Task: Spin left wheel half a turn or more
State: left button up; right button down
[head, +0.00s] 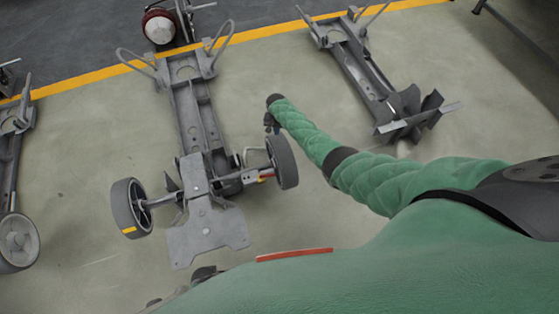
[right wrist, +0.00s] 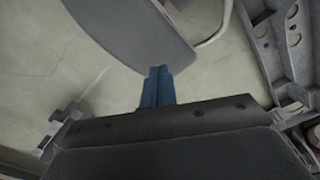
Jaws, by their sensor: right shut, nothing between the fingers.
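The middle grey chassis (head: 190,120) lies on the floor with a wheel at each side of its near end. The wheel on its left side (head: 129,207) is dark-rimmed with a yellow mark low on its tread. The wheel on its right side (head: 284,162) stands upright on the axle. My right gripper (head: 270,125) is just beyond this right-side wheel. In the right wrist view its blue fingers (right wrist: 158,75) are shut and empty, close to a grey wheel (right wrist: 130,30). I cannot tell whether they touch it. My left gripper is not in view.
Another chassis (head: 360,65) lies to the right, and part of a third (head: 10,150) with a pale wheel (head: 17,243) is at the left edge. A yellow floor line (head: 85,78) crosses behind. Bare floor (head: 85,120) separates the chassis.

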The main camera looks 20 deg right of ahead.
jog(key=shift+f+b, duration=0.95)
jog(key=shift+f, duration=0.4)
jog(key=shift+s+r+p, duration=0.2)
jog(key=shift+s+p, duration=0.05)
jog(key=shift+p, duration=0.15)
jog(key=s+p, duration=0.4)
jog(key=s, duration=0.2)
jog(key=s+p, duration=1)
jog(key=s, duration=0.1)
jog(key=shift+s+d+r, duration=0.25)
jog(key=shift+s+d, duration=0.05)
jog(key=shift+s, duration=0.05)
jog(key=r+p, duration=0.1)
jog(key=p, duration=0.1)
jog(key=s+r+p, duration=0.1)
jog(key=r+p, duration=0.1)
jog(key=shift+r, duration=0.1)
jog(key=shift+w, duration=0.1)
